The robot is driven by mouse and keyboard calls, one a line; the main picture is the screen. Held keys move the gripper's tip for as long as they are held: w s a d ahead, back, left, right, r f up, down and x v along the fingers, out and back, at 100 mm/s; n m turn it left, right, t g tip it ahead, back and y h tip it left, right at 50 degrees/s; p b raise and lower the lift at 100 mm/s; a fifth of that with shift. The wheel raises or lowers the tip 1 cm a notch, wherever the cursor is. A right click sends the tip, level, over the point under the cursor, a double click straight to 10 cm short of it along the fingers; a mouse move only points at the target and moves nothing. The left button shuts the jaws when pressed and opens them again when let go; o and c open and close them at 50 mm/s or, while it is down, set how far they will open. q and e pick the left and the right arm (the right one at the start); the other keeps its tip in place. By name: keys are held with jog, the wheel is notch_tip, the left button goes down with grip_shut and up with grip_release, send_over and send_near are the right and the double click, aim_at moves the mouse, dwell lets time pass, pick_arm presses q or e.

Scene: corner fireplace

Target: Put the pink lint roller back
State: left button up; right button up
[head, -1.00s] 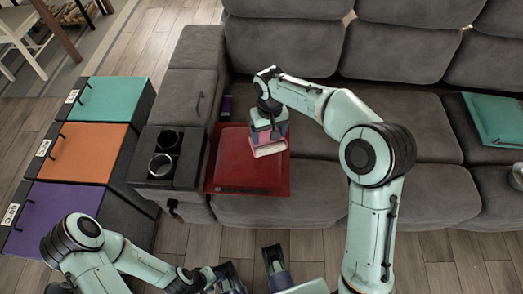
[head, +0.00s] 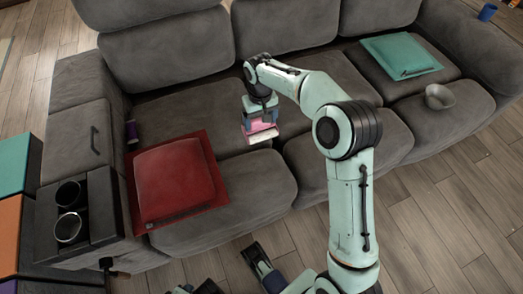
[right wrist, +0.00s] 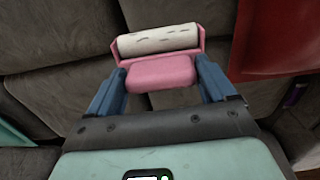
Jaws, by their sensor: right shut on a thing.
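The pink lint roller (head: 259,130) with its white roll is in my right gripper (head: 262,110), held in front of the sofa's middle seats, right of the red cushion. In the right wrist view the two blue fingers (right wrist: 162,85) are shut on its pink part (right wrist: 160,72), with the white roll (right wrist: 158,38) beyond them. My left gripper (head: 235,275) shows only in part at the bottom edge, its fingers spread apart with nothing seen between them.
The armrest cup holders (head: 70,210) are further left. A teal cushion (head: 400,55) and a grey bowl (head: 439,97) are on the right seat. Coloured bins (head: 14,160) stand at the left edge.

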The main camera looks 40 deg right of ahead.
aim_at(260, 129)
notch_tip(260, 129, down, 8)
jog(key=shift+r+b, duration=0.2)
jog(key=shift+b, duration=0.6)
pick_arm(q)
notch_tip(260, 129, down, 6)
jog(key=s+a+g+b, duration=0.1)
jog(key=s+a+b, duration=0.1)
pick_arm(e)
jog(key=shift+f, duration=4.3)
pick_arm(q)
jog(key=shift+f, duration=0.1)
pick_arm(e)
jog(key=shift+f, duration=0.2)
jog(key=o, duration=0.8)
pick_arm(q)
jog(key=shift+s+a+f, duration=0.1)
jog(key=shift+s, duration=0.05)
pick_arm(e)
jog(key=shift+o, duration=0.2)
jog(key=shift+r, duration=0.1)
